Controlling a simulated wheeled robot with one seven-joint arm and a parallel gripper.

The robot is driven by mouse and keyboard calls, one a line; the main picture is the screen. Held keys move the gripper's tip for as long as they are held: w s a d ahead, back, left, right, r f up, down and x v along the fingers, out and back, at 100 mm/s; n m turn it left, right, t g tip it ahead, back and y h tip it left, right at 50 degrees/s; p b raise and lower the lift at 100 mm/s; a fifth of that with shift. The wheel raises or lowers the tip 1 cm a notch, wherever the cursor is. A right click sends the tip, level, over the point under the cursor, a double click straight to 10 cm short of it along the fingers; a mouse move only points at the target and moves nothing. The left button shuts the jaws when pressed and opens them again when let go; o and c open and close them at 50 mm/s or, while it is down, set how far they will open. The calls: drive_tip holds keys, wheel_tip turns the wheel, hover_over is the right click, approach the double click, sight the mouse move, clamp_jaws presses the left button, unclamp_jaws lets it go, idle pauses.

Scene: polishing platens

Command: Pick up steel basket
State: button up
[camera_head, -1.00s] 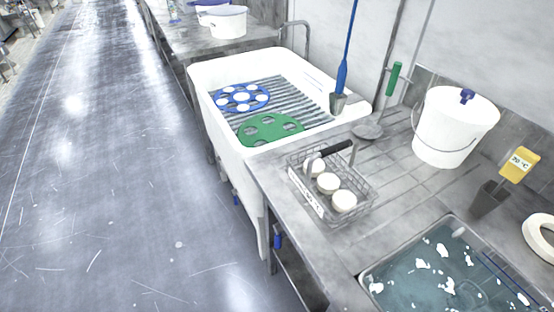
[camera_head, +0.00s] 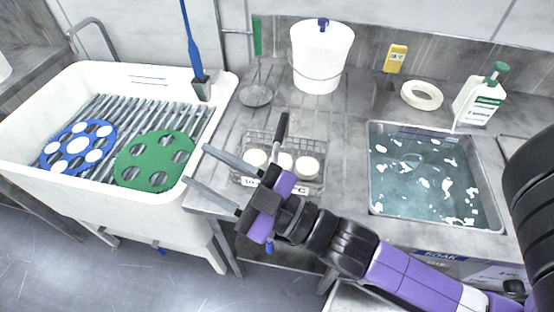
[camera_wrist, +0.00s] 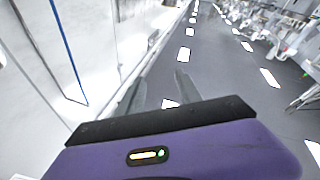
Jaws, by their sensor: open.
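The steel basket (camera_head: 317,179) is a wire basket on the grey counter, left of the sunken water bath. It holds several round white pieces (camera_head: 308,166) and has a black handle (camera_head: 281,126) standing up; a white label is on its front. My gripper (camera_head: 196,166) is open and empty, in front and to the left of the basket, with its fingers pointing left toward the white sink. The gripper body hides part of the basket's front. In the wrist view the two fingers (camera_wrist: 160,95) are apart with nothing between them, and the basket does not show.
A water bath (camera_head: 425,175) with floating white bits is right of the basket. The white sink (camera_head: 110,72) holds blue and green discs.

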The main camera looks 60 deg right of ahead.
drive_tip(key=w+d+r+m+t+h, duration=0.1)
drive_tip(key=w+d+r+h, duration=0.3)
drive_tip(key=r, duration=0.5)
drive_tip(key=w+d+r+m+t+h, duration=0.2)
drive_tip(key=w+d+r+h, duration=0.15)
drive_tip(key=w+r, duration=0.4)
drive_tip(key=d+r+m+g+h, duration=0.8)
drive_tip(key=d+m+h, duration=0.2)
drive_tip(key=h, duration=0.1)
drive_tip(key=s+d+f+m+g, duration=0.3)
drive_tip(key=d+f+m+g, duration=0.1)
drive_tip(key=d+g, duration=0.25)
drive_tip(key=m+g+y, duration=0.2)
drive_tip(key=g+y, duration=0.8)
drive_tip(key=y, duration=0.1)
hover_over(280, 127)
drive_tip(key=a, duration=0.2)
wheel_tip(280, 127, down, 20)
drive_tip(key=shift+s+a+r+p, duration=0.1)
drive_tip(key=shift+r+p, duration=0.15)
drive_tip(key=shift+p, duration=0.2)
drive_tip(key=shift+x, duration=3.4)
drive_tip(key=shift+w+a+f, duration=0.1)
drive_tip(key=shift+w+f, duration=0.15)
drive_tip(key=shift+f, duration=0.05)
